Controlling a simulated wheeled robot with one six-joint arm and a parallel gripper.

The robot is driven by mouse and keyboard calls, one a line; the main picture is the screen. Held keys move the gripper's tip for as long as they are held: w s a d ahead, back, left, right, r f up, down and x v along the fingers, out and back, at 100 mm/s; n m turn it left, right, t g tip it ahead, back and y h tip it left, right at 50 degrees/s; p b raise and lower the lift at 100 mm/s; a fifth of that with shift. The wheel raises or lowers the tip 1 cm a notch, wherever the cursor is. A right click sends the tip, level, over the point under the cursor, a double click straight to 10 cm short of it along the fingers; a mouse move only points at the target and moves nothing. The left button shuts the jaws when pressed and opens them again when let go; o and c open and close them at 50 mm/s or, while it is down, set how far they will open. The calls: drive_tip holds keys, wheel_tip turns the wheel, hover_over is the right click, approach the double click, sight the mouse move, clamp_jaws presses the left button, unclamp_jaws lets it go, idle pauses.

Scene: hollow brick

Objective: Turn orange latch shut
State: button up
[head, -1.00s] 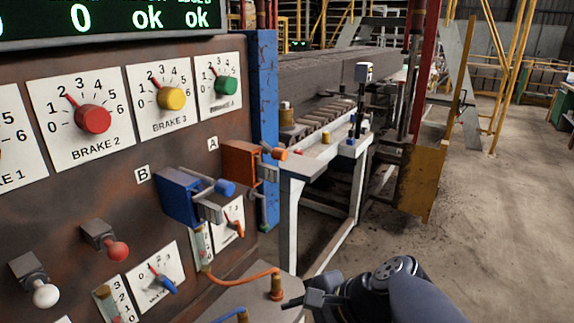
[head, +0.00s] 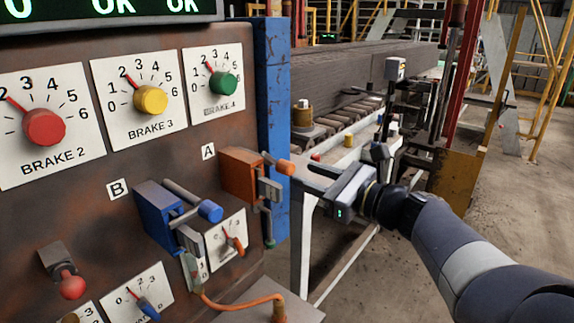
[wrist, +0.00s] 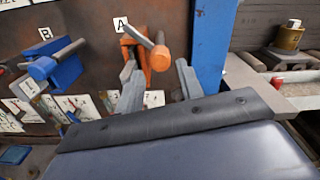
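The orange latch (head: 240,176), marked A, is on the brown panel's right side. Its bar ends in an orange knob (head: 285,167) that sticks out toward the right. In the wrist view the orange latch (wrist: 144,56) is just beyond my fingers, with its knob (wrist: 160,58) lying across the gap in the picture. My gripper (head: 308,177) is right of the knob, fingers pointing left at the latch. In the wrist view my gripper (wrist: 158,80) is open, with nothing between its fingers. I cannot tell whether a finger touches the knob.
A blue latch (head: 160,215), marked B, is left of and below the orange one. A blue post (head: 274,110) stands at the panel's right edge. Below are small dials and an orange cable (head: 240,302). A white-framed conveyor (head: 312,235) stands behind my gripper.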

sight(292, 169)
drive_tip(key=x, duration=0.6)
drive_tip(key=shift+w+a+p, duration=0.2)
drive_tip(key=shift+a+p, duration=0.1)
drive_tip(key=shift+p, duration=0.05)
drive_tip(key=shift+c, duration=0.4)
drive_tip(key=c, duration=0.6)
